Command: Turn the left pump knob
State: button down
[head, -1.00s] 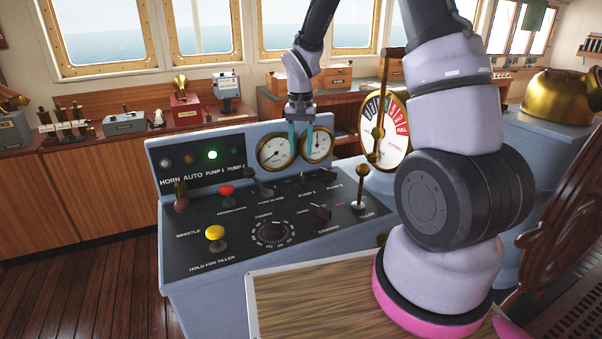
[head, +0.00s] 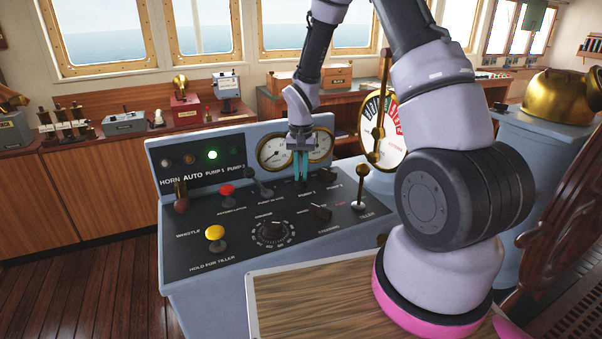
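My gripper (head: 301,181) points straight down over the back of the console panel, in front of the round gauges. Its two teal fingers stand close together with a narrow gap. The left pump knob (head: 302,187) is a small black knob behind the "PUMP 1" label. The fingertips are right at it and hide most of it. I cannot tell if they touch or grip it. The right pump knob (head: 331,174), also black, stands uncovered to the right.
Close around are a dark lever (head: 262,187) to the left, a red knob (head: 226,190), a yellow knob (head: 215,233), a black rotary knob (head: 320,213) in front and the tiller lever (head: 360,188) to the right. Two gauges (head: 275,152) stand behind.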

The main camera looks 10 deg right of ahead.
aim_at(301, 176)
jog(key=shift+n, duration=0.3)
jog(key=n, duration=1.1)
dwell(0.4)
jog(key=shift+n, duration=0.3)
jog(key=c, duration=0.9)
grip_release()
jog(key=shift+o, duration=0.2)
notch_tip(301, 176, up, 11)
